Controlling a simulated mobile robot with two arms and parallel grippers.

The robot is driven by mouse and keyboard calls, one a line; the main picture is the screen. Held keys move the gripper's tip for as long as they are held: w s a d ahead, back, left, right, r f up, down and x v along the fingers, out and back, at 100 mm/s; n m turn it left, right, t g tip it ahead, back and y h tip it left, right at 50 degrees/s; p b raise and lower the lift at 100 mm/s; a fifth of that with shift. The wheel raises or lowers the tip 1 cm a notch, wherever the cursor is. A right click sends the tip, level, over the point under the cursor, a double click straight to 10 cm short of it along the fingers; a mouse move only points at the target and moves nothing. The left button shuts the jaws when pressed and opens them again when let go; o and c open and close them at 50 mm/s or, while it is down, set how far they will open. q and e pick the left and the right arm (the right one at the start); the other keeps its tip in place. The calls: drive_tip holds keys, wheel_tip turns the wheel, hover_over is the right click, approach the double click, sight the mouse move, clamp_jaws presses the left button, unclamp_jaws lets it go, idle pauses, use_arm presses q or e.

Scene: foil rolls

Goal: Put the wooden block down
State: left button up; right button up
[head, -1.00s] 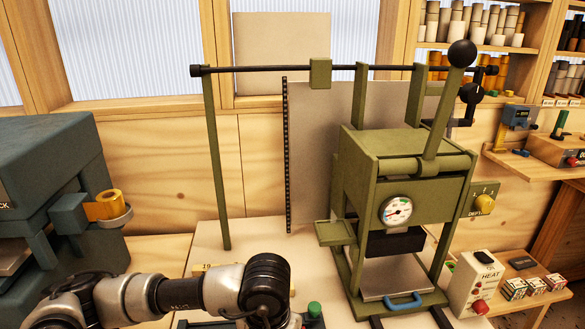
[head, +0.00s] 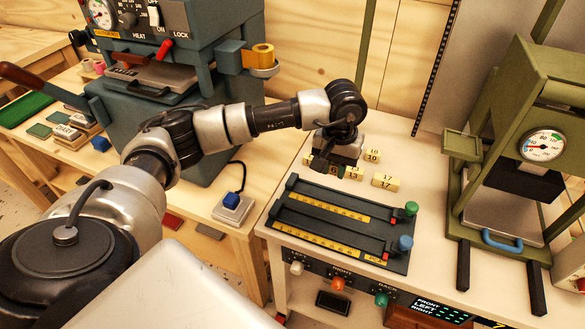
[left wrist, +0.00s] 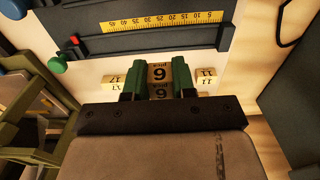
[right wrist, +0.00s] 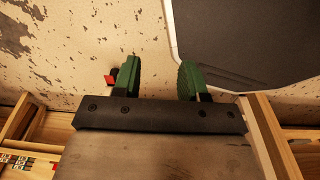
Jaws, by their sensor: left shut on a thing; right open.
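My left gripper (head: 322,162) is at the back edge of the black ruler fixture, low over the pale bench. In the left wrist view its green fingers (left wrist: 159,82) are shut on a small wooden block (left wrist: 159,73) with a black numeral. I cannot tell whether the block touches the bench. Similar numbered blocks stand apart on either side, one left (left wrist: 115,81) and one right (left wrist: 206,77). In the head view the held block is largely hidden by the gripper. My right gripper (right wrist: 158,80) is open and empty, seen only in the right wrist view.
The ruler fixture (head: 345,225) with green and blue knobs lies in front. More numbered blocks (head: 385,181) stand to its back right. A green press (head: 520,150) stands right; a grey heat machine (head: 185,100) stands left. Bare bench shows between the blocks and press.

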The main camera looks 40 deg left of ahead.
use_arm(q)
drive_tip(key=a+f, duration=0.1)
drive_tip(key=a, duration=0.2)
drive_tip(key=a+f+p, duration=0.1)
drive_tip(key=a+f, duration=0.1)
drive_tip(key=a+f+p, duration=0.1)
drive_tip(key=a+f, duration=0.1)
drive_tip(key=a, duration=0.1)
drive_tip(key=shift+w+a, duration=0.25)
drive_tip(key=shift+a, duration=0.05)
drive_tip(key=shift+a+f, duration=0.15)
drive_tip(key=shift+a, duration=0.1)
wheel_tip(320, 180, down, 4)
drive_tip(key=shift+f+p, duration=0.1)
drive_tip(key=shift+p, duration=0.5)
use_arm(e)
drive_tip(key=r, duration=0.3)
drive_tip(key=shift+s+a+r, duration=0.2)
drive_tip(key=shift+s+a, duration=0.05)
drive_tip(key=shift+a, duration=0.15)
drive_tip(key=shift+f, duration=0.1)
use_arm(q)
drive_tip(key=shift+f+b, duration=0.6)
drive_tip(key=shift+b, duration=0.25)
drive_tip(key=o, duration=0.5)
drive_tip(key=shift+s, duration=0.1)
drive_tip(key=o, duration=0.4)
drive_tip(key=shift+d, duration=0.1)
use_arm(e)
drive_tip(key=shift+f, duration=0.7)
